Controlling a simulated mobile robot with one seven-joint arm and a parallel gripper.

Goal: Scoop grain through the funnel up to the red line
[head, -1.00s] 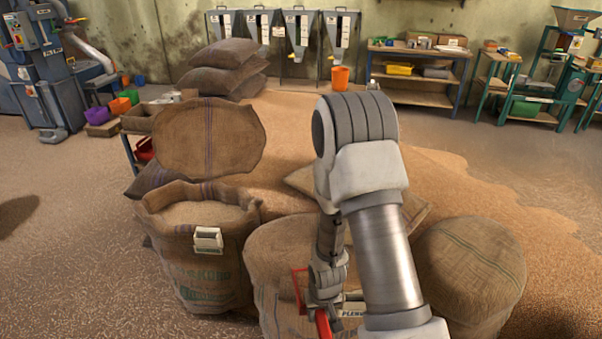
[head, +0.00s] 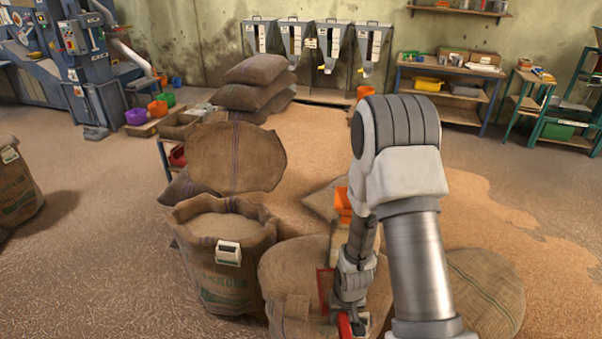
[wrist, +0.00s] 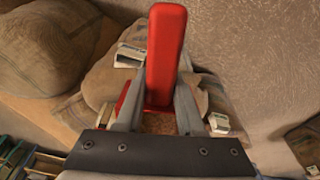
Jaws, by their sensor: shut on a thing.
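My gripper (wrist: 160,108) is shut on the handle of a red tool (wrist: 166,50), which fills the middle of the wrist view. A brown grainy patch shows just below the handle, between the fingers; I cannot tell whether it is grain in the tool. In the head view the red handle (head: 345,325) shows at the bottom, in front of a closed sack (head: 285,275). An open sack full of grain (head: 218,226) stands to the left of my gripper, with a white tag on its rim. No funnel or red line can be made out.
Several grey hoppers (head: 375,50) hang on the back wall. Stacked sacks (head: 258,85) and a shelf unit (head: 455,88) stand at the back. Orange objects (head: 343,203) lie partly behind my arm. Another sack (head: 18,185) stands far left.

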